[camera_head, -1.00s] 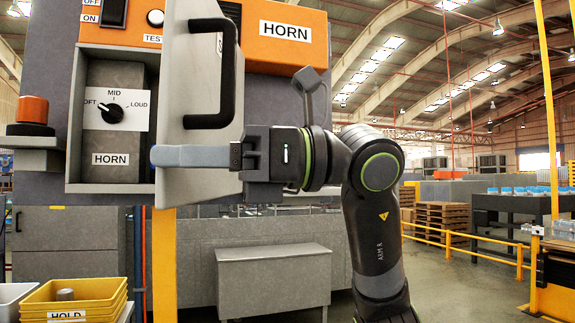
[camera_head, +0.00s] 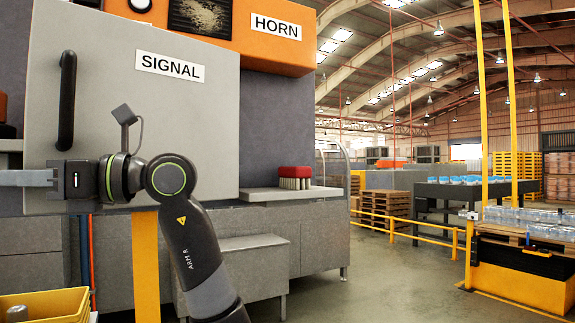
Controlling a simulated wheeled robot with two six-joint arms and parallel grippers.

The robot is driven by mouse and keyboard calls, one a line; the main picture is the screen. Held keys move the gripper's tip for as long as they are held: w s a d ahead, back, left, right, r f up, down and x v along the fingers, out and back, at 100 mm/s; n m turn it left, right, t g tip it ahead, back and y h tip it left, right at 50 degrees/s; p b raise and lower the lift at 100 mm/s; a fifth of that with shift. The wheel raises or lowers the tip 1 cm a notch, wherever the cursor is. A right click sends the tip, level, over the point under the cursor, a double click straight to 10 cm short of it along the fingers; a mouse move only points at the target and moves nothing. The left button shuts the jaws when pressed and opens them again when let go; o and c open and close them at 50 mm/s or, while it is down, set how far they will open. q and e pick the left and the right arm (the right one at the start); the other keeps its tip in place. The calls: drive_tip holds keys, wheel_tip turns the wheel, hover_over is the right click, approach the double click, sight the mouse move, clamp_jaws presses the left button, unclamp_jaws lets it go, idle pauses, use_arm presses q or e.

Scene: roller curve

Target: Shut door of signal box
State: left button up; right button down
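The signal box door (camera_head: 190,130) is a grey panel with a SIGNAL label, seen nearly face-on at the left. It covers the opening, and the dial behind it is hidden. I cannot tell whether a small gap is left at its edge. Its black handle (camera_head: 67,100) is upright near the left edge. My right gripper (camera_head: 25,178) is in front of the door's lower left part, below the handle, fingers pointing left. Its fingers are seen from the side, so their opening does not show. I cannot tell whether it touches the door. My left gripper is out of view.
An orange HORN panel (camera_head: 285,50) is above and right of the door. A small shelf (camera_head: 285,195) holds a red-topped block (camera_head: 295,172) to its right. A yellow bin (camera_head: 50,300) is at the lower left.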

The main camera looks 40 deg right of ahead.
drive_tip(key=w+m+t+h+p, duration=0.1)
drive_tip(key=w+m+t+h, duration=0.2)
drive_tip(key=w, duration=0.7)
drive_tip(key=shift+w+d+t, duration=0.15)
drive_tip(key=shift+d+t, duration=0.1)
drive_tip(key=shift+t, duration=0.25)
drive_tip(key=shift+d, duration=0.1)
